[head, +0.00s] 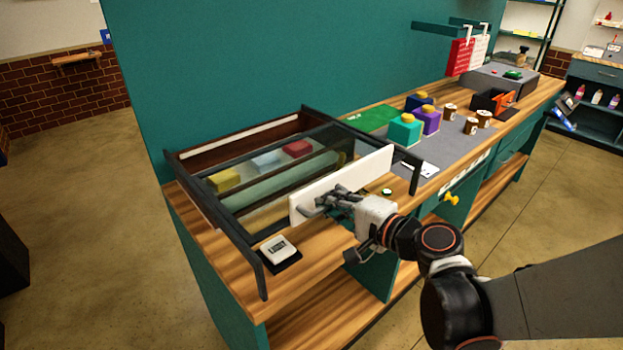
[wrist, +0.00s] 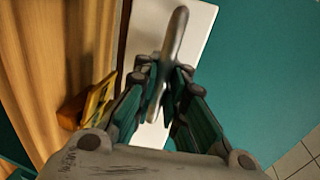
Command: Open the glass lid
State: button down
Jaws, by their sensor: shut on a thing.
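The glass lid (head: 262,202) lies over a dark-framed case at the near left end of the wooden counter, in the head view. A white panel (head: 370,168) runs along the case's front side. My gripper (head: 322,202) is at this panel. In the wrist view my gripper (wrist: 165,78) is shut on a grey bar-shaped handle (wrist: 178,32), which passes between its fingers in front of the white panel (wrist: 195,45). The fingers hide part of the handle. I cannot tell whether the lid is raised at all.
Yellow, pale blue and red blocks (head: 297,148) and a long green roll (head: 285,183) show through the glass. A small white device (head: 278,248) sits on the counter before the case. Teal and purple jars (head: 404,132) stand to the right. A teal wall (head: 240,60) rises behind.

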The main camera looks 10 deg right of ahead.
jog(key=shift+s+d, duration=0.15)
jog(key=shift+s, duration=0.05)
jog(key=c, duration=1.9)
grip_release()
jog(key=shift+c, duration=0.2)
